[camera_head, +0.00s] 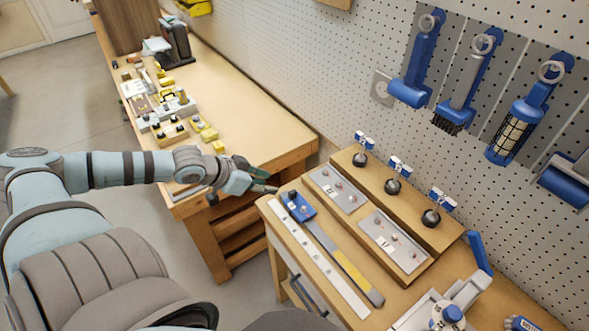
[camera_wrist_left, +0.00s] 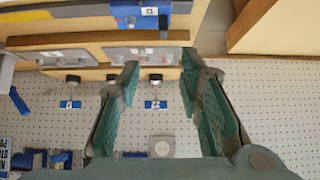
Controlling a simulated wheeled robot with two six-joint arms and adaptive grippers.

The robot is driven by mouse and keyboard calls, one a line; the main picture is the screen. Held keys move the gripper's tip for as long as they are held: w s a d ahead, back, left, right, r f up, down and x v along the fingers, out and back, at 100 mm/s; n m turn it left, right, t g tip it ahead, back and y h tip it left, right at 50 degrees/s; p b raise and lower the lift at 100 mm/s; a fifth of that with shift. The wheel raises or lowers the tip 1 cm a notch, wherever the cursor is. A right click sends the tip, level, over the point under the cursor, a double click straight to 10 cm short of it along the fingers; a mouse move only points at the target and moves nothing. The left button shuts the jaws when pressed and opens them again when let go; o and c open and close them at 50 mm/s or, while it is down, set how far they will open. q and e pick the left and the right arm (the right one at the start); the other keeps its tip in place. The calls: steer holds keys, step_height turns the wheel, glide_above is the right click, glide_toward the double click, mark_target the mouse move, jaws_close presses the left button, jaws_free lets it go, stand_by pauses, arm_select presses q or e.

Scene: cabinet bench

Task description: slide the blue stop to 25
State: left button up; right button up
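The blue stop (camera_head: 299,207) sits at the far left end of a grey rail with a yellow stretch (camera_head: 350,268). A pale scale strip (camera_head: 318,257) runs beside the rail; its numbers are too small to read. My left gripper (camera_head: 268,181) is just left of the stop and apart from it. In the left wrist view the fingers of my left gripper (camera_wrist_left: 160,72) are spread with nothing between them, and the blue stop (camera_wrist_left: 140,14) is beyond them near the top edge. My right gripper is not in view.
A wooden block with several black knobs (camera_head: 392,186) and metal plates (camera_head: 340,188) stands behind the rail. A grey fixture with a blue knob (camera_head: 452,313) stands at the lower right. Blue tools (camera_head: 420,60) hang on the pegboard. A gap separates this bench from the long bench (camera_head: 235,100).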

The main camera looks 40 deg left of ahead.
arm_select(q)
steer(key=b, duration=0.7)
glide_toward(293, 192)
step_height(293, 192, down, 2)
steer(key=x, duration=0.5)
steer(key=w+r+b+x, duration=0.1)
steer(key=x, duration=0.1)
steer(key=shift+w+d+f, duration=0.15)
steer(key=shift+f, duration=0.05)
steer(key=shift+w+f, duration=0.4)
jaws_close()
steer(key=shift+d, duration=0.1)
